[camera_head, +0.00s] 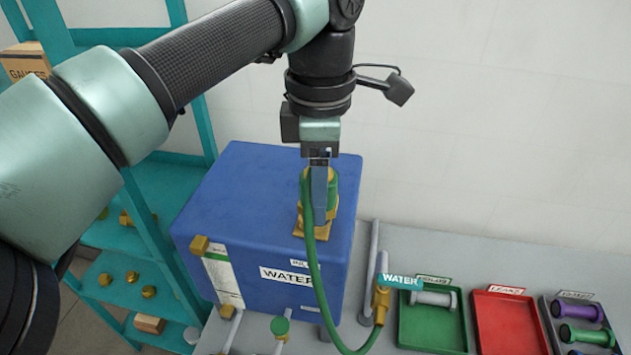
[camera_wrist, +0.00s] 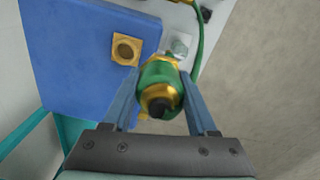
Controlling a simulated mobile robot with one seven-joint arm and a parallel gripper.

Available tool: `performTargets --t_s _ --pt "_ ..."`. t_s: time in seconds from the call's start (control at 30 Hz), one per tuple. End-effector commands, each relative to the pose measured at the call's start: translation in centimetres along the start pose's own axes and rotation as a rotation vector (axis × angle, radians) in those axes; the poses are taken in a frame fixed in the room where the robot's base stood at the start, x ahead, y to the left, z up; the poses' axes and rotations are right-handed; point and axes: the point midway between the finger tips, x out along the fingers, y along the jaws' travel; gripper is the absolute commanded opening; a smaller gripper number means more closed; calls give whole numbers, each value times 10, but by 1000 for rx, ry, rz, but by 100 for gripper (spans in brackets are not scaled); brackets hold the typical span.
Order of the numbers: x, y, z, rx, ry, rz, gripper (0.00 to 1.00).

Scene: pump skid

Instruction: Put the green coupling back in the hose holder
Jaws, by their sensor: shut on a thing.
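The green coupling (camera_head: 332,190) has brass ends and is gripped between the two blue fingers of my gripper (camera_head: 319,208). In the wrist view the coupling (camera_wrist: 160,76) sits between both fingertips (camera_wrist: 162,88), its brass end with a dark centre facing the camera. A green hose (camera_head: 312,255) hangs from it in a loop. In the head view it overlaps a square brass fitting (camera_head: 300,229) on top of the blue tank (camera_head: 255,185); I cannot tell whether they touch. A square brass port shows in the wrist view (camera_wrist: 126,49), apart from the coupling. I cannot clearly identify the hose holder.
A brass valve (camera_head: 380,300) with a teal WATER handle (camera_head: 400,281) stands right of the tank, beside grey posts (camera_head: 372,265). Green (camera_head: 432,338), red (camera_head: 508,325) and dark (camera_head: 550,325) trays lie on the grey bench. A teal shelf (camera_head: 150,225) stands left.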

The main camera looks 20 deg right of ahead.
Motion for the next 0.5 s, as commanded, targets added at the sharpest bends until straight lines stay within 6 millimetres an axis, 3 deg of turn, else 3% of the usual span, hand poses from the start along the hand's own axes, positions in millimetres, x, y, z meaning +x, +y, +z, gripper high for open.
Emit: performTargets --t_s 0.5 --pt "9 -67 8 1 1 1 0"
